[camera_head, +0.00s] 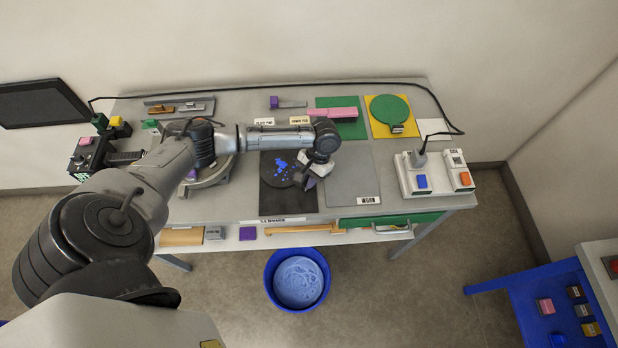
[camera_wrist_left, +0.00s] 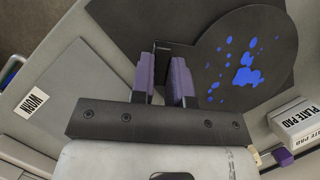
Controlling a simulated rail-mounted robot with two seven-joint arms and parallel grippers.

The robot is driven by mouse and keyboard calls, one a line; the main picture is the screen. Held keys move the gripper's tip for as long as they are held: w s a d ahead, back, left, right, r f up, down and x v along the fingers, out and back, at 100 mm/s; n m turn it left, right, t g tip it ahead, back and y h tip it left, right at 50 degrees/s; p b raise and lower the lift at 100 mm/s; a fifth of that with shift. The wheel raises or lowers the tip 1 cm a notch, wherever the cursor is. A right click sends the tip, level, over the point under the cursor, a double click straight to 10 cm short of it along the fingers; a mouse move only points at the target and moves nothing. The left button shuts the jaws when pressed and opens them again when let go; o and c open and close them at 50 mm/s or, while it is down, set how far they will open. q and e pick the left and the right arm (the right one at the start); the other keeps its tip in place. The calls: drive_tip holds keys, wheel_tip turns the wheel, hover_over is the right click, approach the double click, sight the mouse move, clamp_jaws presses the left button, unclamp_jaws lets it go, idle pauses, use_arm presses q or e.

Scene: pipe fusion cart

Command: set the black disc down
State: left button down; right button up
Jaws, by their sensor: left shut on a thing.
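The black disc (camera_head: 277,171) has blue spots on its face and lies flat over the black square mat (camera_head: 275,203); it also shows in the left wrist view (camera_wrist_left: 225,90). My left gripper (camera_head: 308,180) is at the disc's right side. In the left wrist view its purple fingers (camera_wrist_left: 165,82) are shut on the disc's dark tab. I cannot tell whether the disc touches the mat. My right gripper is not in view.
A grey mat (camera_head: 350,175) labelled WORN lies right of the black one. A switch box (camera_head: 433,175) stands at the table's right. A yellow mat with a green disc (camera_head: 390,109) is behind. A blue bucket (camera_head: 297,280) stands on the floor in front.

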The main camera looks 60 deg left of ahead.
use_arm(q)
drive_tip(key=shift+f, duration=0.1)
drive_tip(key=c, duration=1.1)
unclamp_jaws()
drive_tip(key=v, duration=1.2)
drive_tip(key=s+d+f+m, duration=0.1)
drive_tip(key=s+d+f, duration=0.1)
drive_tip(key=d, duration=0.1)
drive_tip(key=s+d+f+m+t, duration=0.1)
drive_tip(key=s+d+f, duration=0.1)
drive_tip(key=d+f, duration=0.1)
drive_tip(key=s+d+f+m, duration=0.2)
drive_tip(key=d+f, duration=0.1)
drive_tip(key=d, duration=0.2)
drive_tip(key=shift+d+f+t, duration=0.1)
drive_tip(key=shift+d+t, duration=0.1)
drive_tip(key=shift+t, duration=0.1)
drive_tip(key=s+d+f+m+t+h, duration=0.15)
drive_tip(key=s+d+t, duration=0.35)
drive_tip(key=s+d, duration=0.5)
drive_tip(key=s+a+r+t+y, duration=0.1)
drive_tip(key=s+a+r+y, duration=0.1)
drive_tip(key=s+a, duration=0.3)
drive_tip(key=s+r, duration=0.1)
drive_tip(key=s, duration=0.1)
drive_tip(key=shift+s+n, duration=0.35)
drive_tip(key=shift+s, duration=0.05)
